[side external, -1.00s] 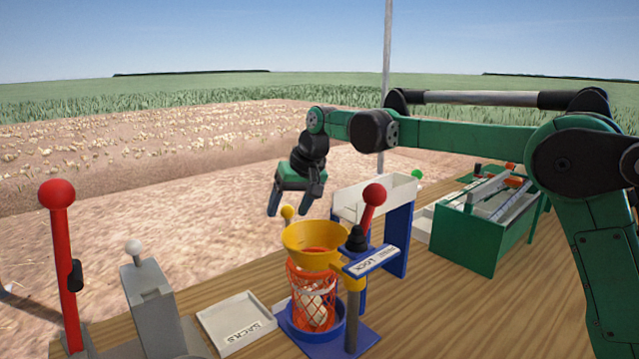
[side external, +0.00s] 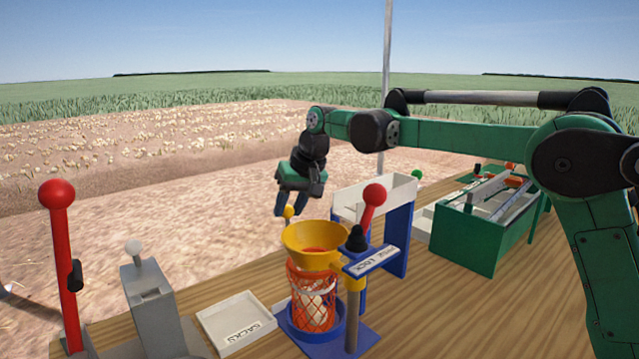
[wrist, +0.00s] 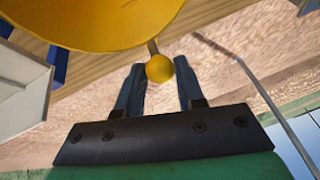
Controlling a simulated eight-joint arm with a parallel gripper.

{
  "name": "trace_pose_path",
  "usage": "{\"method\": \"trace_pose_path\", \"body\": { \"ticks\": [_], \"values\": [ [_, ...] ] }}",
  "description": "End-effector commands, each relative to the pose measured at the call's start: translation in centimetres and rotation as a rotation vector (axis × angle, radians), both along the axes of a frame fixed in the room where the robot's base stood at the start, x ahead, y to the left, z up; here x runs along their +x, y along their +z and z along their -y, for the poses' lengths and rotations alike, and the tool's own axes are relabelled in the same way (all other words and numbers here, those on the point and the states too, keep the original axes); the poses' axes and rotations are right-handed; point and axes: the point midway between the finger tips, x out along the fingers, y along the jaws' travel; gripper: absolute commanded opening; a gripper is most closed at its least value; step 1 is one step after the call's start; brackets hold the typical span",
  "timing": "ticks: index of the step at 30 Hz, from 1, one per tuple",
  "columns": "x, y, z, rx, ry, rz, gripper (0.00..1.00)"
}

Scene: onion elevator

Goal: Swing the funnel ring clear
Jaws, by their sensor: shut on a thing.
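The yellow funnel ring (side external: 313,240) sits over an orange net sack (side external: 312,298) with pale onions inside, standing in a blue round holder. The ring joins a post (side external: 352,315) at its right, by a black knob (side external: 357,238) and a lock label. A yellow ball knob (side external: 288,212) on a short stem rises at the ring's far side. My gripper (side external: 290,209) is shut on this knob from above. In the wrist view the knob (wrist: 160,68) lies between my fingertips (wrist: 157,75), and the funnel ring (wrist: 95,20) fills the upper left.
A red-knobbed lever (side external: 373,196) and a white trough on blue legs (side external: 398,238) stand right behind the ring. A white sacks tray (side external: 238,318) lies left of it. A grey lever box (side external: 148,300) and tall red lever (side external: 60,250) are farther left. A green bin (side external: 464,235) stands right.

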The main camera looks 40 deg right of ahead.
Motion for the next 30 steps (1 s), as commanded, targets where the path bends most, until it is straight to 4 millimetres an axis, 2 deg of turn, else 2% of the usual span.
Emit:
{"method": "trace_pose_path", "body": {
  "ticks": [23, 30],
  "values": [
    [0.0, 0.1, -0.1, 0.001, 0.004, 0.000, 0.00],
    [0.0, 0.0, -1.0, 0.000, 0.063, -0.001, 0.00]
  ]
}}
